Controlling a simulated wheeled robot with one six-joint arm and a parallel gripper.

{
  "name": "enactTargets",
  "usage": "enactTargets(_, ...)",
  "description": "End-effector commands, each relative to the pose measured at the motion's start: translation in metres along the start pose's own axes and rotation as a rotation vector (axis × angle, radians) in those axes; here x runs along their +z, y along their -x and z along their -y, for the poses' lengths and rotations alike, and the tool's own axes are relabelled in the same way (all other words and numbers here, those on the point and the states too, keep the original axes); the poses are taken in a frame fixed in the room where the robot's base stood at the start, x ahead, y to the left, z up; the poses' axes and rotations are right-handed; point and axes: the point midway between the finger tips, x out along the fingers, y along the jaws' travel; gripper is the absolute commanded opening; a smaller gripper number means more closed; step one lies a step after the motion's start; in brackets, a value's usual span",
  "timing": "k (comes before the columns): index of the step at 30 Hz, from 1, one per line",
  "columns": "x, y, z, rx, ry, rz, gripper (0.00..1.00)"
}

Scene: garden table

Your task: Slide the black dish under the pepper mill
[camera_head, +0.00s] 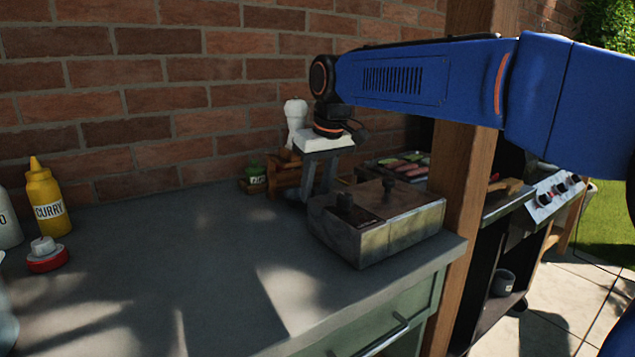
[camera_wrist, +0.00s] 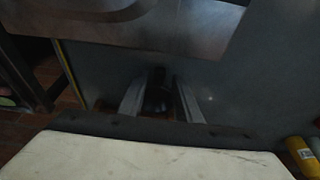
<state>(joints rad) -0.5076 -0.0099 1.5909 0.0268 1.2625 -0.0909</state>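My gripper (camera_head: 312,192) points down over the counter, behind the metal box. Its two fingers stand apart, and they also show in the wrist view (camera_wrist: 160,98). A small dark object (camera_wrist: 157,92) lies between the fingers in the wrist view; it is too dim to tell whether it is the black dish. A tall white mill-shaped thing (camera_head: 295,114) stands upright by the brick wall, just left of my wrist, and may be the pepper mill. Its foot is hidden. No black dish is clearly visible in the head view.
The metal box (camera_head: 385,228) with two knobs stands at the counter's right end. A wooden rack (camera_head: 283,178) and green jar (camera_head: 256,173) are by the wall. A yellow curry bottle (camera_head: 47,200) and red-and-white item (camera_head: 47,257) are left. The middle counter (camera_head: 190,255) is clear.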

Motion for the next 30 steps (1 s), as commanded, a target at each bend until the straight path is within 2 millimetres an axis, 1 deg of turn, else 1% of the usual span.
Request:
enactTargets(9,0.0,-0.021,0.0,0.0,0.0,0.001,0.31)
enactTargets(15,0.0,-0.03,0.0,0.0,0.0,0.0,0.31)
enactTargets(21,0.0,-0.035,0.0,0.0,0.0,-0.001,0.31)
enactTargets(30,0.0,-0.035,0.0,0.0,0.0,-0.001,0.31)
